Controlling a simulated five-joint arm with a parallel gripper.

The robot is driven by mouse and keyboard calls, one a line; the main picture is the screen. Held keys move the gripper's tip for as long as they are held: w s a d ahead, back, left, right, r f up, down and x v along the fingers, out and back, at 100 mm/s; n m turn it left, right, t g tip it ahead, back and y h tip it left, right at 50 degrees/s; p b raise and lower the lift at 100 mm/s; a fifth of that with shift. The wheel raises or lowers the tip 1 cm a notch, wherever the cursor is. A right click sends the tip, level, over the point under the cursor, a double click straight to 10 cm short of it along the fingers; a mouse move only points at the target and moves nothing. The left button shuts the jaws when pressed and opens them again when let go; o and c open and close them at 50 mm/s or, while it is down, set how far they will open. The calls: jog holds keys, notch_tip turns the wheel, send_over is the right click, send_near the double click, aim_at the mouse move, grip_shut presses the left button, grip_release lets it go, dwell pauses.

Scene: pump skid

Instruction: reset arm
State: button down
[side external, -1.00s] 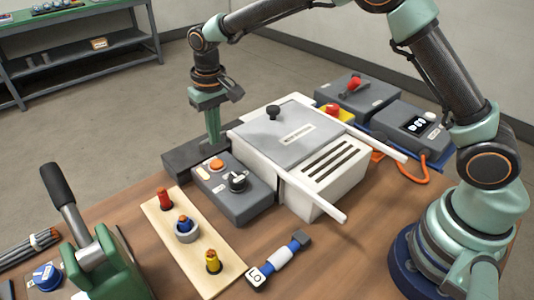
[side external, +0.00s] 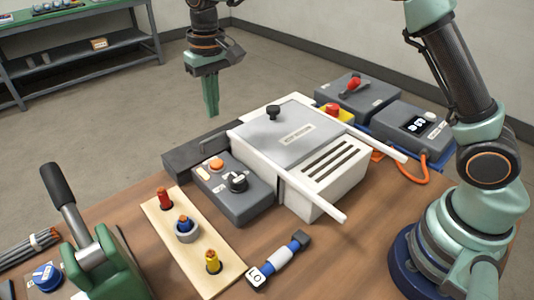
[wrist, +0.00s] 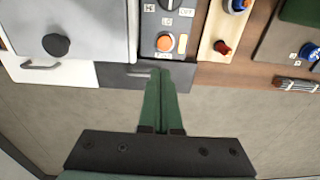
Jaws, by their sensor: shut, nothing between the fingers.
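My gripper (side external: 212,112) hangs in the air, fingers pointing down, above and behind the dark grey drawer box (side external: 185,160). Its green fingers are together with nothing between them. In the wrist view my gripper (wrist: 161,72) also shows shut, its tips over the dark grey drawer front (wrist: 118,75) with a handle. The grey control box (side external: 225,200) with an orange button (side external: 217,163) and black knob (side external: 238,182) stands in front of it. The white housing (side external: 320,195) with a grey lid (side external: 290,130) is to the right.
A wooden board (side external: 185,245) carries red, blue and yellow pegs. A blue-and-white tool marked LO (side external: 278,262) lies at the front. A green lever unit (side external: 95,260) stands front left. White bars (side external: 370,136) stick out from the housing. Grey boxes (side external: 357,95) stand back right.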

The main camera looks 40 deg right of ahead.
jog(key=s+d+r+t, duration=0.4)
jog(key=s+d+r, duration=0.5)
jog(key=s+d, duration=0.45)
jog(key=s+d+f+t, duration=0.1)
jog(key=s+d+f, duration=0.1)
jog(key=s, duration=0.5)
jog(key=shift+d+f, duration=0.15)
jog(key=shift+f, duration=0.45)
